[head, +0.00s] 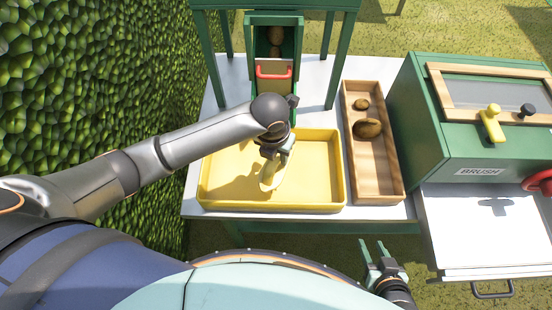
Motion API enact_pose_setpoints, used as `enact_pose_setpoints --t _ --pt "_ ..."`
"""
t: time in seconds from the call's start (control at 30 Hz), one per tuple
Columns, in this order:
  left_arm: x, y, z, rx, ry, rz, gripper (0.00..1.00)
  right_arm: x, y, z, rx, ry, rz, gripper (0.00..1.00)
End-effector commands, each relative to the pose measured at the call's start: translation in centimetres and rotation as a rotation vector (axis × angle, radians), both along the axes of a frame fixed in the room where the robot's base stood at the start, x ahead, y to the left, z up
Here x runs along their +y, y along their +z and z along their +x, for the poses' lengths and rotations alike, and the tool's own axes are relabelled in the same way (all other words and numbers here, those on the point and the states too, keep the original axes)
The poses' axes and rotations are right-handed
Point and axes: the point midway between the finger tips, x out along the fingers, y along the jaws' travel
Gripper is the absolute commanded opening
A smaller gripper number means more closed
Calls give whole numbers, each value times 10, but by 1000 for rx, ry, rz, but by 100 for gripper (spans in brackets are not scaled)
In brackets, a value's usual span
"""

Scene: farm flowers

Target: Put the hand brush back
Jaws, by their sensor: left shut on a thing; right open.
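My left gripper (274,158) is over the yellow tray (322,204), pointing down. It is shut on a pale yellow elongated thing (269,180), which hangs below the fingers over the tray. The gripper hides its upper part, and I cannot tell for sure whether it is the hand brush. My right gripper (382,256) is open and empty, in front of the table's near edge. A green machine (420,125) at the right carries a label reading BRUSH (478,171).
A wooden tray (388,178) with brown potato-like lumps (367,128) stands right of the yellow tray. A green chute (293,60) with a red handle (273,76) is behind. The machine has a yellow lever (491,124), a red knob (540,182) and a white shelf (490,245). A hedge (90,90) is left.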

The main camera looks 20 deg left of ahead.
Motion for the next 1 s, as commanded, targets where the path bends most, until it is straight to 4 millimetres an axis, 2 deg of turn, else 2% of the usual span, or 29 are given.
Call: enact_pose_setpoints --t 0.23,0.43,0.83,0.87,1.0 --pt "6 -17 12 1 2 0 0 0 -1 0 0 0 0 45" --pt "6 -43 12 2 1 -2 0 0 3 0 0 0 0 45" --pt "6 -50 13 -1 0 0 0 0 1 0 0 0 0 45" --pt "6 -49 13 0 0 -1 35 0 2 0 0 0 0 45" --pt "6 -49 13 0 1 -1 51 0 2 0 0 0 0 45"
